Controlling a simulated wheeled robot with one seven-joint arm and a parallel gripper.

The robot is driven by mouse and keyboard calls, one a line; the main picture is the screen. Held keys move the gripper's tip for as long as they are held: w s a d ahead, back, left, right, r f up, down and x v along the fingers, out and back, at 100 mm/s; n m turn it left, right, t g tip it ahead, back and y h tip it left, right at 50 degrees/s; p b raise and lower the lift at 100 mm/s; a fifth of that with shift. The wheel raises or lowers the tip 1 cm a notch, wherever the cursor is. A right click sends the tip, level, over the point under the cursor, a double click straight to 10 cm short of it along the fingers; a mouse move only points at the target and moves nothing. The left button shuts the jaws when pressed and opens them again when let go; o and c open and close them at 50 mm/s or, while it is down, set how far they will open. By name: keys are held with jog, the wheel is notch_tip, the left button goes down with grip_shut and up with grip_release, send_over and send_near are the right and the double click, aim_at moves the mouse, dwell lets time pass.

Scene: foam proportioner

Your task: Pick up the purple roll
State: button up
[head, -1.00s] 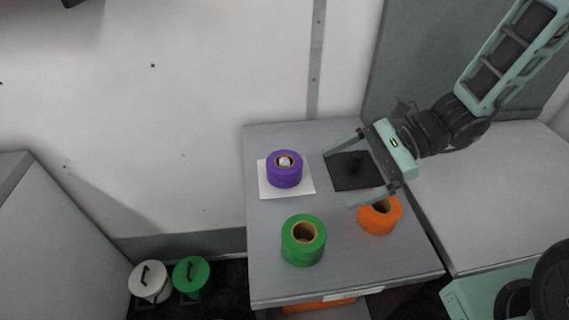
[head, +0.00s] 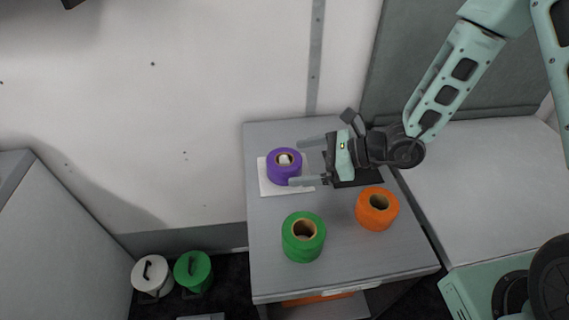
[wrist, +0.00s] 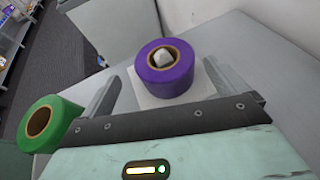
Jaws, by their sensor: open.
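The purple roll (head: 284,168) stands upright on a white square sheet (head: 268,186) on the grey table. A pale object shows inside its core. My gripper (head: 301,161) is open, with its two fingers pointing left toward the roll, one on the far side and one on the near side. In the wrist view the purple roll (wrist: 165,72) lies ahead, between the lines of the two fingers (wrist: 160,93). Nothing is held. I cannot tell whether the fingertips reach beside the roll.
A green roll (head: 303,238) and an orange roll (head: 377,210) stand on the table's near half. A black square mat (head: 368,172) lies under my gripper's wrist. A wall rises behind the table.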

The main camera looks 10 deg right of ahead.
aim_at(293, 161)
jog(key=shift+w+p+x, duration=0.15)
jog(key=shift+p+x, duration=0.25)
jog(key=shift+x, duration=0.95)
jog(key=shift+w+p+x, duration=0.15)
jog(key=shift+p+x, duration=0.2)
jog(key=shift+x, duration=1.05)
jog(key=shift+d, duration=0.15)
jog(key=c, duration=1.1)
